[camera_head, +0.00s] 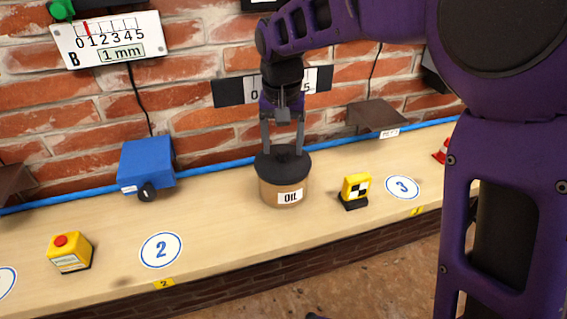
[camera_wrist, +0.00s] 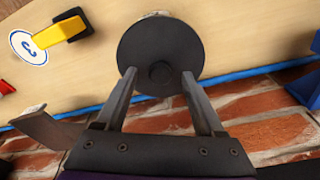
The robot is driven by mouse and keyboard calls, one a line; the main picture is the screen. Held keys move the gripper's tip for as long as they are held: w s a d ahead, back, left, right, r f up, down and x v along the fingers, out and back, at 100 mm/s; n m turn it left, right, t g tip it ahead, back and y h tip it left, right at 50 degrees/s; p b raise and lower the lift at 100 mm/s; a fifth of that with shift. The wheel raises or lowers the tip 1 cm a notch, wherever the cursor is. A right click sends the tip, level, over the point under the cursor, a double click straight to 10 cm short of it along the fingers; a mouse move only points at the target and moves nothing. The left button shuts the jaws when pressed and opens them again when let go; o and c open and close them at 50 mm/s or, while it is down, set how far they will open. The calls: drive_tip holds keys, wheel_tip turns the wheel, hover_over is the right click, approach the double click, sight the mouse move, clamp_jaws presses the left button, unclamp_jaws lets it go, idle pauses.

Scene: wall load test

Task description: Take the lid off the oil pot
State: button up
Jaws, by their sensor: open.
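The oil pot (camera_head: 275,193) is a tan round pot labelled "OIL", standing upright on the wooden bench. Its black lid (camera_head: 268,170) with a small knob sits on top. In the wrist view the lid (camera_wrist: 160,42) is seen from above, with its knob (camera_wrist: 161,72) near the middle of the near half. My gripper (camera_head: 283,150) points down over the lid, its two fingers spread and empty. In the wrist view the fingers of my gripper (camera_wrist: 158,78) lie on either side of the knob, apart from it. Their exact height over the lid is hard to tell.
A yellow block with a black-and-white marker (camera_head: 356,190) stands right of the pot. A blue box (camera_head: 146,165) and a yellow red-button box (camera_head: 69,253) stand to the left. A blue hose (camera_head: 220,166) runs along the brick wall behind. The bench right in front of the pot is clear.

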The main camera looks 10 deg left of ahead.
drive_tip(key=shift+f, duration=0.3)
clamp_jaws()
drive_tip(key=shift+r, duration=0.15)
idle(0.3)
